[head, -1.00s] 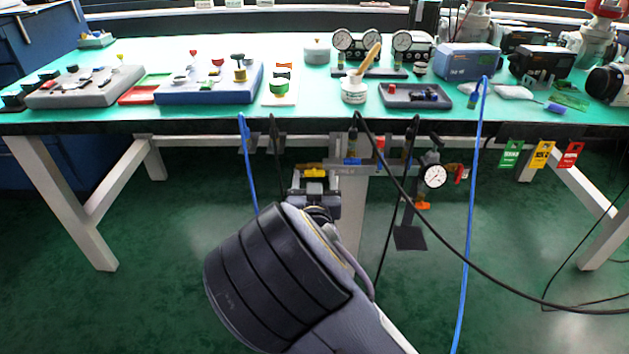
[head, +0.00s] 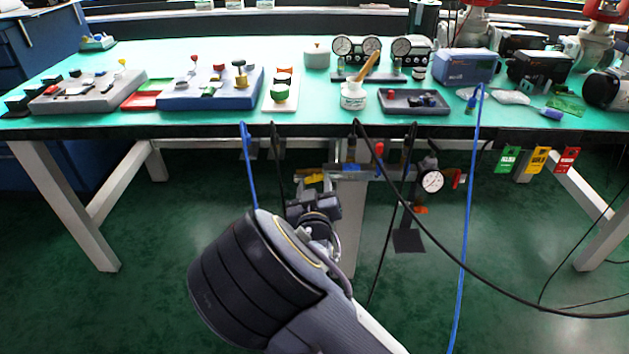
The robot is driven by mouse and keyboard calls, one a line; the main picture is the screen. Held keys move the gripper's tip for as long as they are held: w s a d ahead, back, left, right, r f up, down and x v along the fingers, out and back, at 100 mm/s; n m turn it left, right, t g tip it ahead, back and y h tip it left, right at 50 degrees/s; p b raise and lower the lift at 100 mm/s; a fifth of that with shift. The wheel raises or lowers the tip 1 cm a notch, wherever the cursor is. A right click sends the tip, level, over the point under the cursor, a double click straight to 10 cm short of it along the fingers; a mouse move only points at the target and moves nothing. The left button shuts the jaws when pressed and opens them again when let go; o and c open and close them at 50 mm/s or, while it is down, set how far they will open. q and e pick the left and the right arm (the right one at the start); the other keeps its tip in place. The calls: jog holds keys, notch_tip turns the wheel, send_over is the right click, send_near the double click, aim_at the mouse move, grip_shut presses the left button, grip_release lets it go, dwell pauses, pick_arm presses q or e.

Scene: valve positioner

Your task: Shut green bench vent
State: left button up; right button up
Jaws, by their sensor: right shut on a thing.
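The green-topped bench (head: 330,119) spans the view. Under its front edge is a manifold of valves and fittings. A small yellow handle (head: 313,178) sits at the left end of this manifold, slightly tilted. My right gripper (head: 311,185) reaches up from below and is shut on the yellow handle; its fingertips are small and partly hidden. To the right are a red handle (head: 379,151), a round white gauge (head: 431,181) and an orange handle (head: 421,210). I cannot read which fitting is labelled as the vent. My left gripper is not in view.
A blue hose (head: 466,230) and black hoses (head: 445,252) hang in front of the bench, right of my right arm. Green, yellow and red tags (head: 538,160) hang at the right. Floor left of my arm is clear.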

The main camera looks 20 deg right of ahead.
jog(key=n+p, duration=0.2)
jog(key=n, duration=0.1)
jog(key=shift+n, duration=0.4)
jog(key=n+p, duration=0.1)
jog(key=n, duration=0.2)
jog(key=shift+n, duration=0.3)
jog(key=n+p, duration=0.1)
jog(key=n, duration=0.2)
jog(key=shift+n, duration=0.3)
jog(key=shift+n+p, duration=0.5)
jog(key=shift+n, duration=1.1)
jog(key=shift+f, duration=0.1)
jog(key=o, duration=1)
